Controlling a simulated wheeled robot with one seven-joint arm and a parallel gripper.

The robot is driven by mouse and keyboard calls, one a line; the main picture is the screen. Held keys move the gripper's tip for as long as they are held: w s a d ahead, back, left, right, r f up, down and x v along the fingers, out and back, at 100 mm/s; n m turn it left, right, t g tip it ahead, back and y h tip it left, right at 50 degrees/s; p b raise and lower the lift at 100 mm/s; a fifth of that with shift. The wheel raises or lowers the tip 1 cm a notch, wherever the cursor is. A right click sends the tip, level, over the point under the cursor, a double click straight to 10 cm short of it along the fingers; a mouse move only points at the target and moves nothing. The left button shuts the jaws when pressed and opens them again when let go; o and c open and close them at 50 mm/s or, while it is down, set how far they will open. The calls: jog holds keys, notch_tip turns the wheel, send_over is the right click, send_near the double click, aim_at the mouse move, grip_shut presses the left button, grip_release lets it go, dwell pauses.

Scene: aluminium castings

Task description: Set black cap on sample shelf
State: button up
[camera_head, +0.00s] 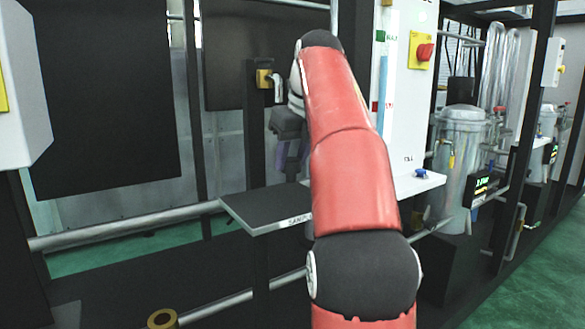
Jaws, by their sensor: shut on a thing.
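The sample shelf (262,209) is a flat dark grey plate with a white front edge and a partly hidden label. It stands left of my red arm, which covers its right end. My gripper (291,170) points down above the back of the shelf, partly behind my arm. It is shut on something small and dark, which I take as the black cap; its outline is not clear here. Whether it touches the shelf cannot be told from this view.
A red emergency button (425,52) is on the white panel behind. A grey pipe (130,226) runs behind the shelf. The left part of the shelf top is bare.

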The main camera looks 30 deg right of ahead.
aim_at(293, 172)
jog(key=shift+f+b, duration=0.7)
jog(key=shift+f, duration=1)
jog(key=shift+f, duration=0.15)
jog(key=o, duration=1)
jog(key=shift+c, duration=0.2)
